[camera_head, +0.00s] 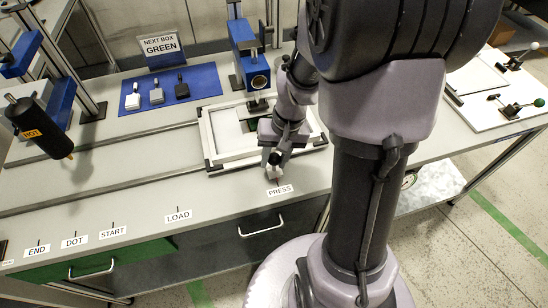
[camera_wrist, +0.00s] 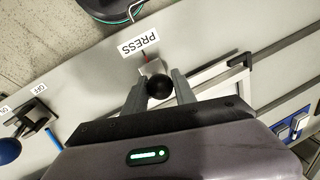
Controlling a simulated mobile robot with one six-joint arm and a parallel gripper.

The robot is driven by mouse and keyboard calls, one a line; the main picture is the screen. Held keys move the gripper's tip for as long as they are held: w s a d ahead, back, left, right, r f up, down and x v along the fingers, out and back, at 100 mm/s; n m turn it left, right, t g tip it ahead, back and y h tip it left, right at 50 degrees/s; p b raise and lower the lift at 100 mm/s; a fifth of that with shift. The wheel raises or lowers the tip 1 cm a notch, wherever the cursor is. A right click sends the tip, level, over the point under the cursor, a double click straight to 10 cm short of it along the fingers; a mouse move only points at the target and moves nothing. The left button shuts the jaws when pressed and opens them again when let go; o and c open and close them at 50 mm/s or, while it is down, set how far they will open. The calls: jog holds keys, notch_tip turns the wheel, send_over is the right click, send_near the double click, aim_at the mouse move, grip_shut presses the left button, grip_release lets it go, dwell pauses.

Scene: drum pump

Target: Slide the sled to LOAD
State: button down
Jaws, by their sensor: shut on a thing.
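The sled (camera_head: 232,161) is a white rectangular frame with dark corners, lying on the bench's rails at the PRESS label (camera_head: 280,191). The LOAD label (camera_head: 178,216) is on the bench front edge, to the left of the sled. My gripper (camera_head: 274,165) is at the sled's front side. In the wrist view, its fingers (camera_wrist: 158,92) are shut on a round black knob (camera_wrist: 159,87). The PRESS label (camera_wrist: 138,44) lies just beyond the knob there. My arm hides part of the sled's right side in the head view.
A blue press (camera_head: 246,55) stands behind the sled. A blue mat (camera_head: 172,88) with several small blocks lies at the back left. A black HOT tool (camera_head: 40,127) hangs at the left. The bench left of the sled, along the rails, is clear.

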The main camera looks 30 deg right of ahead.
jog(key=shift+a, duration=0.1)
jog(key=w+a, duration=0.2)
jog(key=a, duration=0.6)
jog(key=w+a+p, duration=0.1)
jog(key=w+a, duration=0.2)
jog(key=a, duration=0.6)
jog(key=w+a, duration=0.2)
jog(key=a, duration=0.6)
jog(key=shift+w+a+p, duration=0.25)
jog(key=shift+a+p, duration=0.1)
jog(key=shift+a, duration=0.05)
jog(key=c, duration=1)
grip_release()
jog(key=shift+c, duration=0.2)
jog(key=d+r+p, duration=0.1)
jog(key=r+p, duration=0.2)
jog(key=r, duration=0.5)
jog(key=s+d+r+p, duration=0.1)
jog(key=d+r+p, duration=0.1)
jog(key=r, duration=0.7)
jog(key=shift+s+p, duration=0.3)
jog(key=shift+p, duration=0.55)
jog(key=shift+r, duration=0.1)
